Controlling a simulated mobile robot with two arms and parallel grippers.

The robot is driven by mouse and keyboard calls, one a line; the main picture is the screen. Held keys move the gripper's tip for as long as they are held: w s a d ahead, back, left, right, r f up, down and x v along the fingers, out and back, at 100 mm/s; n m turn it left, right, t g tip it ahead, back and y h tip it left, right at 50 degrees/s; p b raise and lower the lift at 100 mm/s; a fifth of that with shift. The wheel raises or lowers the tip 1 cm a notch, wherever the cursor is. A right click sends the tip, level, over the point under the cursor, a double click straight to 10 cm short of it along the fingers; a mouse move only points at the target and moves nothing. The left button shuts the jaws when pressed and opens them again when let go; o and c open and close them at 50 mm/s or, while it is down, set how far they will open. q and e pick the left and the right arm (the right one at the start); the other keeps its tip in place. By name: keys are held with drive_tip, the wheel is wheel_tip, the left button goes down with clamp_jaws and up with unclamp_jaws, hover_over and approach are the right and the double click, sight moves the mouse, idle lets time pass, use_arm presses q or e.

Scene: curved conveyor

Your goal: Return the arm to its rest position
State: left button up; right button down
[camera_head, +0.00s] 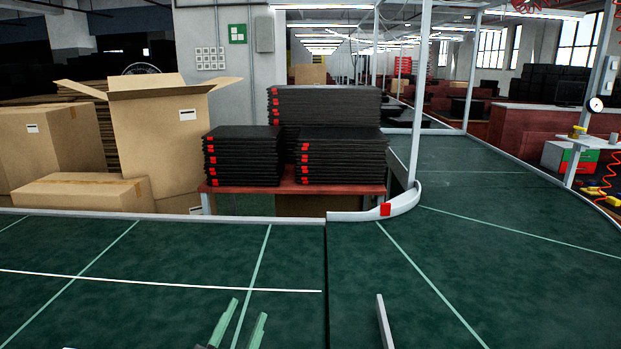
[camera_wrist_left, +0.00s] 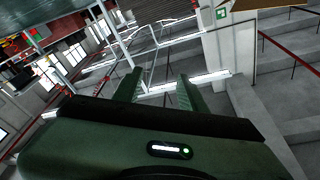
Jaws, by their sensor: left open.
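My left gripper (camera_head: 240,322) shows at the bottom of the head view, over the green conveyor surface (camera_head: 120,265). Only its two green fingers are seen, apart from each other, with nothing between them. In the left wrist view the same gripper (camera_wrist_left: 157,90) is open and empty, with the room tilted behind it. A single thin grey piece (camera_head: 384,322) stands at the bottom right of centre in the head view. It looks like part of my right gripper, but its jaw opening cannot be made out.
The conveyor curves away to the right and its near part is clear. A pale rail with a post (camera_head: 417,120) edges it. Stacks of black trays (camera_head: 342,155) stand on a red table (camera_head: 290,188) behind. Cardboard boxes (camera_head: 165,130) stand at the left.

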use_arm(q)
drive_tip(key=s+a+f+n+g+y, duration=0.45)
drive_tip(key=a+f, duration=0.25)
drive_tip(key=f, duration=0.4)
drive_tip(key=s+a+f+n+g, duration=0.1)
drive_tip(key=s+f+g, duration=0.6)
drive_tip(key=s, duration=0.4)
drive_tip(key=s+a+f+n+g, duration=0.1)
drive_tip(key=s+f+g, duration=0.3)
drive_tip(key=s+f, duration=0.55)
wheel_tip(320, 180, down, 23)
drive_tip(key=s+g, duration=0.2)
drive_tip(key=s+a+f+g, duration=0.1)
drive_tip(key=s+a+f, duration=0.2)
drive_tip(key=s+f, duration=1.5)
drive_tip(key=shift+m+h, duration=0.35)
drive_tip(key=shift+m, duration=0.1)
drive_tip(key=shift+f, duration=0.1)
